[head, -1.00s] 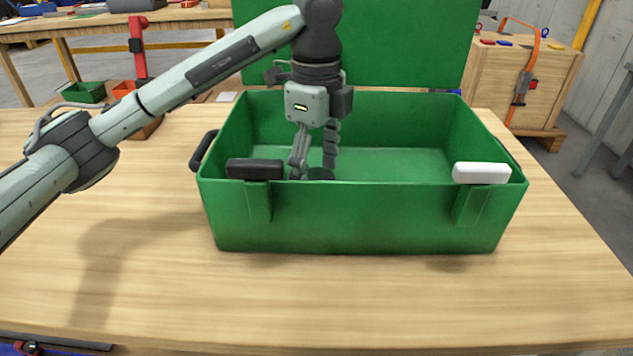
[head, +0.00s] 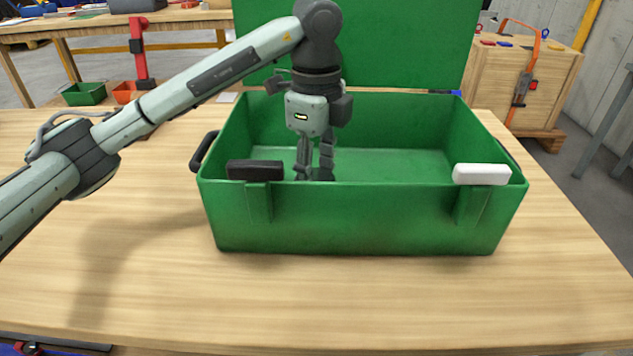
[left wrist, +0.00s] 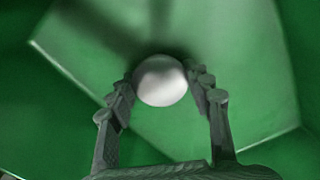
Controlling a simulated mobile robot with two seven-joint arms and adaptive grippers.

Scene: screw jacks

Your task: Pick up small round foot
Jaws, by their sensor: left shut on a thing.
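The small round foot (left wrist: 160,80) shows in the left wrist view as a pale grey-white round piece between the fingertips. My left gripper (left wrist: 161,84) is shut on it, with one finger at each side. In the head view my left gripper (head: 315,172) reaches down into the open green box (head: 350,218), towards its left side. The box's front wall hides the fingertips' lower ends, and I cannot make out the foot there. The wrist view shows the green box floor (left wrist: 255,90) below. My right gripper is in neither view.
The box stands on a wooden table (head: 130,300) with its lid (head: 400,45) raised behind. The box's right half looks clear, as does the table in front.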

